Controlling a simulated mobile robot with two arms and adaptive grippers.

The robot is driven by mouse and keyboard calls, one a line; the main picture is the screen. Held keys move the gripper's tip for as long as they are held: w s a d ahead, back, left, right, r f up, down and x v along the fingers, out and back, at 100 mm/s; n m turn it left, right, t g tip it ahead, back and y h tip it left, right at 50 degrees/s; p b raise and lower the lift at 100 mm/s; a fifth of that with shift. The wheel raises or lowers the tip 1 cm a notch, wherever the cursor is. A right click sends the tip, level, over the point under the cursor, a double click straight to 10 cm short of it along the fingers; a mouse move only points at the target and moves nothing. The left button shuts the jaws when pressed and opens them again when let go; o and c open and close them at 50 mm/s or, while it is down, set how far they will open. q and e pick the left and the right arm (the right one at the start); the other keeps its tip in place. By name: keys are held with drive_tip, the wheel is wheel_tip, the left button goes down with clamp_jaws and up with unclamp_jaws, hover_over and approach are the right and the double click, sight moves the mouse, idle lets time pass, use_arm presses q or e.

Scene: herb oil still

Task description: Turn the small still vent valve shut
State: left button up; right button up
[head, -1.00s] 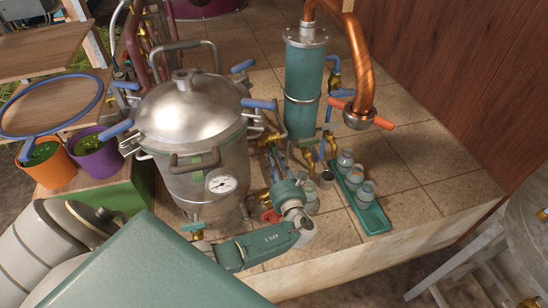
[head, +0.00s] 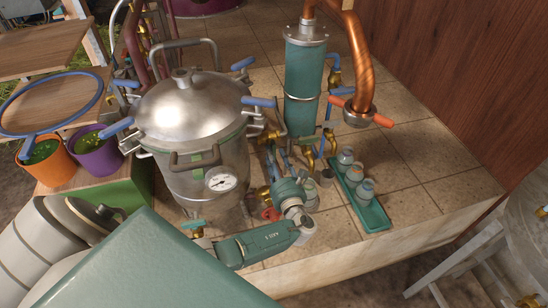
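The still is a steel pot (head: 192,125) with a domed lid and a round gauge (head: 220,180). A small brass valve with a red handle (head: 271,214) sits low at its right front. A teal-handled valve (head: 193,225) sits at the pot's foot. I cannot tell from the picture which one is the vent valve. My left gripper (head: 284,194) is at the end of my teal arm, close beside the red handle. Its fingers are mostly hidden by the wrist, so contact and opening do not show. My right gripper is not in view.
A teal column (head: 304,85) with a copper pipe (head: 358,60) stands behind on the tiles. A teal tray (head: 376,215) with several small jars lies right of my gripper. Orange (head: 47,162) and purple (head: 97,157) pots stand left. Tiles at the right are clear.

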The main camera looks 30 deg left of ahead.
use_arm(q)
drive_tip(key=v, duration=1.2)
drive_tip(key=shift+f, duration=0.1)
